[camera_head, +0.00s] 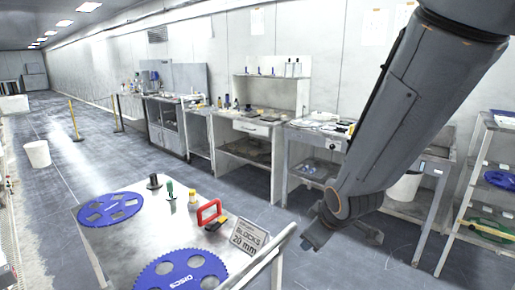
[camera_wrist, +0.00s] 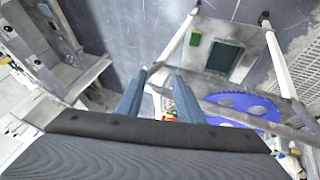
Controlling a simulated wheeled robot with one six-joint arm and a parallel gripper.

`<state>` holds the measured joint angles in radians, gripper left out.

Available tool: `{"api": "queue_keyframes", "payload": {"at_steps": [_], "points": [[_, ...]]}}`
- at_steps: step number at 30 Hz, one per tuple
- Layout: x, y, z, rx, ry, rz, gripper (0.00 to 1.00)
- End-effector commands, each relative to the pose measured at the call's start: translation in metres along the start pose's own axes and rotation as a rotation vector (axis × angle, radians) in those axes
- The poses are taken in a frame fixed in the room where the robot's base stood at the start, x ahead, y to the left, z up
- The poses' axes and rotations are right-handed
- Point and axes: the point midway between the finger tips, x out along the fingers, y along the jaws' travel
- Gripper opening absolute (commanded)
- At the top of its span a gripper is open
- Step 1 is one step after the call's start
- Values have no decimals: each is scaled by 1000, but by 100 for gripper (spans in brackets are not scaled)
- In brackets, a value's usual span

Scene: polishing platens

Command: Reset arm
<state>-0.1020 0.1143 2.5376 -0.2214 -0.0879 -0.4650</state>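My arm comes down from the upper right of the head view. My gripper (camera_head: 310,240) hangs beyond the right edge of the near worktable (camera_head: 150,225), apart from the things on it. In the wrist view my gripper (camera_wrist: 160,82) shows two blue-grey fingers with a clear gap between them. I see nothing held there. Parts of the fingers' surroundings are hidden by the gripper body.
The worktable bears blue discs (camera_head: 112,208), a red-handled tool (camera_head: 211,214), small upright items and a "BLOCKS 20 mm" sign (camera_head: 248,243). A rack (camera_head: 466,205) stands right. Benches (camera_head: 250,128) line the wall. A white bin (camera_head: 38,153) stands on open floor left.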

Motion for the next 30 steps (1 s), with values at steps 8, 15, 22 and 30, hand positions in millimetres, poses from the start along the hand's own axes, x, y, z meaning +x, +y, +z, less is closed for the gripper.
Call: {"api": "queue_keyframes", "payload": {"at_steps": [8, 15, 22, 30], "points": [[-44, -14, 82, 683, -305, -52, 34], [-19, -38, 110, 781, -407, -84, 34], [18, -58, 134, 776, -482, -116, 34], [35, -71, 149, 773, -534, -138, 34]]}}
